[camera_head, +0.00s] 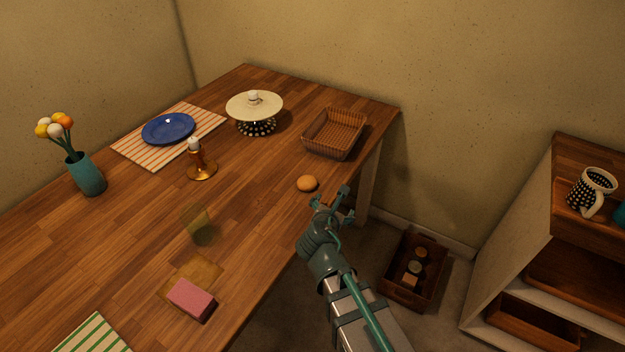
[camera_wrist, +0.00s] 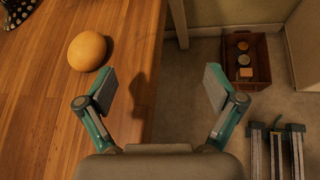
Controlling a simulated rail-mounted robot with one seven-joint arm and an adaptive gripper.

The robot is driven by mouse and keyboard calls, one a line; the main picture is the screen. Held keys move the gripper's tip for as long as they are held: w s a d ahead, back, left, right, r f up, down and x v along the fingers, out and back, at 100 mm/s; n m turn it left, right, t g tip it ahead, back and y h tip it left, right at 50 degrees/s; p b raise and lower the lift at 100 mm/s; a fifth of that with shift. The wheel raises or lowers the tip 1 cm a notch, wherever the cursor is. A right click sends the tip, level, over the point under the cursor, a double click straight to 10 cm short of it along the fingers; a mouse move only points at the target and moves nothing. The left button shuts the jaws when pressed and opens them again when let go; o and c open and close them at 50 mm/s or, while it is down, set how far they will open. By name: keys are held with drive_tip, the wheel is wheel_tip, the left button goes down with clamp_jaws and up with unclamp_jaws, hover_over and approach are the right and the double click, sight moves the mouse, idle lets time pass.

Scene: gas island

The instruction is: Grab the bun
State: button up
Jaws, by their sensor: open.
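The bun (camera_head: 307,184) is a small round golden-brown roll on the wooden table, near its right edge. It also shows in the wrist view (camera_wrist: 87,51), at the upper left, outside the jaws and to the left of the left finger. My gripper (camera_head: 333,194) is open and empty, just right of the bun at the table edge. In the wrist view my gripper (camera_wrist: 158,90) has its two fingers wide apart, with the table edge and floor showing between them. Nothing hides the bun.
A candle holder (camera_head: 202,168) stands further left. A pink sponge (camera_head: 192,299) lies near the front edge. A wooden crate (camera_head: 392,287) sits on the floor beside shelves (camera_head: 520,240).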

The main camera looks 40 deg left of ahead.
sight(306, 185)
drive_tip(key=s+a+r+n, duration=0.1)
drive_tip(key=s+a, duration=0.1)
drive_tip(key=s+a+r+n+y, duration=0.1)
drive_tip(key=a+n, duration=0.1)
drive_tip(key=s+a+r+n+y, duration=0.1)
drive_tip(key=s+a, duration=0.1)
drive_tip(key=shift+s+a+r+n, duration=0.15)
drive_tip(key=shift+s+a+n, duration=0.15)
drive_tip(key=shift+n, duration=0.1)
drive_tip(key=shift+a, duration=0.3)
drive_tip(key=x, duration=1)
drive_tip(key=shift+w, duration=0.3)
drive_tip(key=c, duration=1.2)
drive_tip(key=shift+r, duration=0.1)
drive_tip(key=shift+r, duration=0.1)
